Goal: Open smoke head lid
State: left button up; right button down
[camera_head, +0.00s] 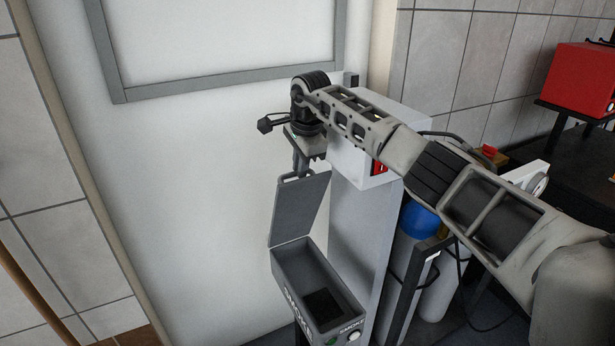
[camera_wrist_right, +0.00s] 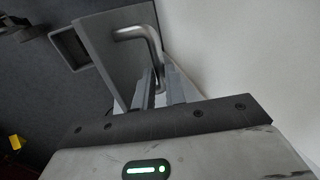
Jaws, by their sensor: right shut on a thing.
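The grey smoke head box (camera_head: 337,312), with "SMOKE" lettering, stands low in the head view. Its lid (camera_head: 300,207) is raised and tilts up from the box's far edge, so the dark inside shows. My right gripper (camera_head: 302,168) is at the top of the lid, shut on the handle. In the right wrist view the metal handle (camera_wrist_right: 148,36) bends out from the lid (camera_wrist_right: 105,50), and the fingers of the right gripper (camera_wrist_right: 160,82) close around its end. The box opening (camera_wrist_right: 72,46) shows behind the lid. My left gripper is not in view.
A white door or wall panel (camera_head: 190,200) stands behind the box. A pale cabinet (camera_head: 362,160) stands close to the right, partly behind my right arm. A blue-topped cylinder (camera_head: 420,220) and a red box (camera_head: 578,78) on a dark bench are farther right.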

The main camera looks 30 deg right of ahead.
jog(key=shift+w+r, duration=0.15)
jog(key=shift+w, duration=1.05)
jog(key=c, duration=1.5)
grip_release()
jog(key=shift+o, duration=0.2)
jog(key=shift+r, duration=0.1)
pick_arm(q)
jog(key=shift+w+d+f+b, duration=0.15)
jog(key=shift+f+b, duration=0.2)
jog(key=shift+b, duration=0.5)
pick_arm(e)
jog(key=v, duration=1.5)
jog(key=shift+r, duration=0.3)
jog(key=shift+s, duration=0.15)
